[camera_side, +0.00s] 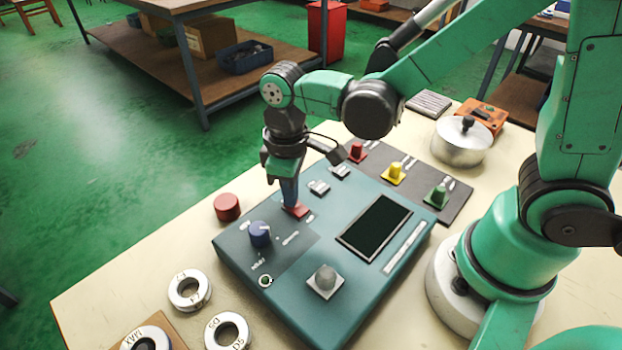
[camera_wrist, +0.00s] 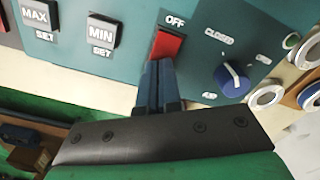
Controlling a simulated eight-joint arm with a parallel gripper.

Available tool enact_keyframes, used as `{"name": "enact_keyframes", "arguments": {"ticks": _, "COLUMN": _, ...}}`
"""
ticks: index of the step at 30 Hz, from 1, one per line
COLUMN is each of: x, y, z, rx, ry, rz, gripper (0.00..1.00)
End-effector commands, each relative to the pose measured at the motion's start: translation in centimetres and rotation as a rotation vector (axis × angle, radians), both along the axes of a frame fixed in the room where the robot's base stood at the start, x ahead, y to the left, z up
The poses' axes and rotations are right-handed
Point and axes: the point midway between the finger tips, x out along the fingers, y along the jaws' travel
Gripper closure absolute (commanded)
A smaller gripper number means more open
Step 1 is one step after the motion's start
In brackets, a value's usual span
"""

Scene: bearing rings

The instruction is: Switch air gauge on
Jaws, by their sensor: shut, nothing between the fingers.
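The air gauge (camera_side: 300,322) is a teal box with a dark screen (camera_side: 375,226) on the table. Its red switch (camera_side: 296,210) sits near the far-left edge; in the wrist view the red switch (camera_wrist: 167,45) has the label OFF beside it. My gripper (camera_side: 290,203) points down at the switch with its fingers shut and empty. In the wrist view the fingertips (camera_wrist: 160,64) are at the lower edge of the red switch and cover part of it. I cannot tell whether they touch it. Any label under the fingers is hidden.
A blue knob (camera_side: 260,234), grey MAX and MIN buttons (camera_wrist: 104,30) and a grey knob (camera_side: 325,278) are on the gauge. Several metal rings (camera_side: 189,291) and a red cap (camera_side: 227,207) lie left. Red, yellow and green knobs (camera_side: 394,173) and a lidded pot (camera_side: 462,142) stand behind.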

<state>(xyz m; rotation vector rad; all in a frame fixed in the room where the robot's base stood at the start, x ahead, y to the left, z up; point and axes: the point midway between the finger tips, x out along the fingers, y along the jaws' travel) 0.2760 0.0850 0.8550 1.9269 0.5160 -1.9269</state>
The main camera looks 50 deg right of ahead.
Motion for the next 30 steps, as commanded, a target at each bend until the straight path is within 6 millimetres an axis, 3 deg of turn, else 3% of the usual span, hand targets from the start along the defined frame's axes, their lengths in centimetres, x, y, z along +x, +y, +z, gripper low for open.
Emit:
{"name": "enact_keyframes", "arguments": {"ticks": 15, "x": 0.0, "y": 0.0, "z": -0.1, "rx": 0.0, "ry": 0.0, "rz": 0.0, "gripper": 1.0}}
{"name": "enact_keyframes", "arguments": {"ticks": 30, "x": 0.0, "y": 0.0, "z": 4.2, "rx": 0.0, "ry": 0.0, "rz": 0.0, "gripper": 1.0}}
